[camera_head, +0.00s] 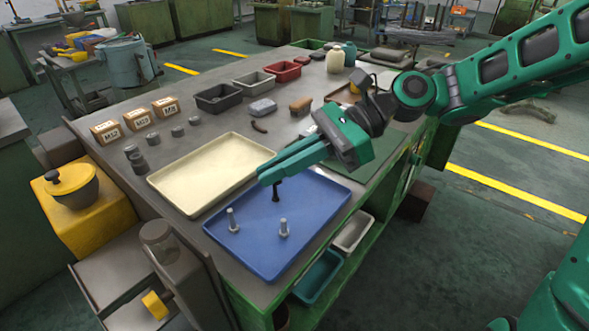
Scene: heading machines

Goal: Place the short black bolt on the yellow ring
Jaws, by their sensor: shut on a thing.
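My gripper (268,178) reaches in from the right over the blue tray (262,250), its fingers shut on the short black bolt (276,192). The bolt hangs upright below the fingertips, its upper part hidden by them. I cannot tell whether its lower end touches the tray. Two silver bolts stand upright in the blue tray, one at the left (232,220) and one nearer the front (283,228). I cannot make out a yellow ring; the arm and gripper hide part of the table.
An empty cream tray (215,170) lies left of the blue tray. Small boxes (137,119) and grey metal pieces stand at the table's left. Black (218,98), grey (255,85) and red (282,71) bins and bottles (335,61) stand toward the back.

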